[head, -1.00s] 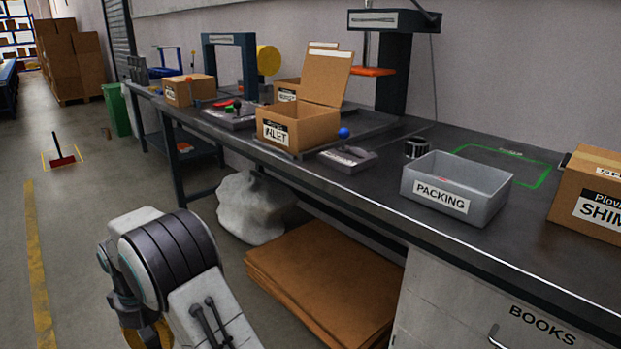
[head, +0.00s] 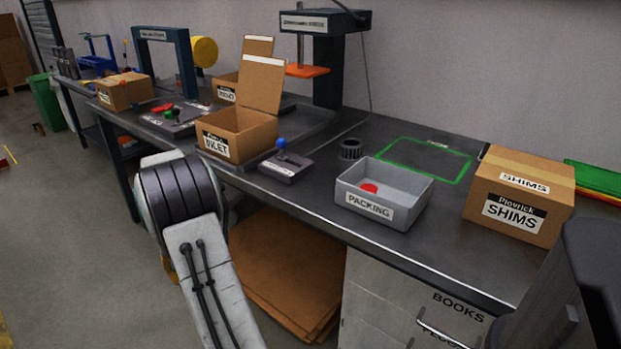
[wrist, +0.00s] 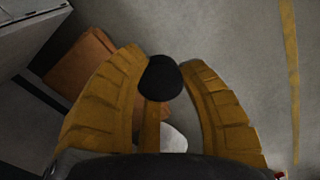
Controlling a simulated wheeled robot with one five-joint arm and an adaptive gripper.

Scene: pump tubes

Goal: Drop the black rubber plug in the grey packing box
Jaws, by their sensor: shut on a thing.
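The grey packing box (head: 368,208), labelled PACKING, stands open on the dark workbench near its front edge. A red round thing lies inside it. In the wrist view my gripper (wrist: 162,80) is shut on the black rubber plug (wrist: 160,78), a dark rounded piece between the two yellow fingers. The floor and brown cardboard show below it, so the plug is out in front of the bench, not over the box. In the head view my arm stands in front of the bench, left of the box; the gripper and plug are hidden there.
A black ribbed ring (head: 351,149) stands behind the packing box. A blue-knobbed joystick block (head: 287,164) and an open INLET carton (head: 236,135) are to its left. A SHIMS carton (head: 520,193) is to its right. A green outlined area (head: 425,157) is bare.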

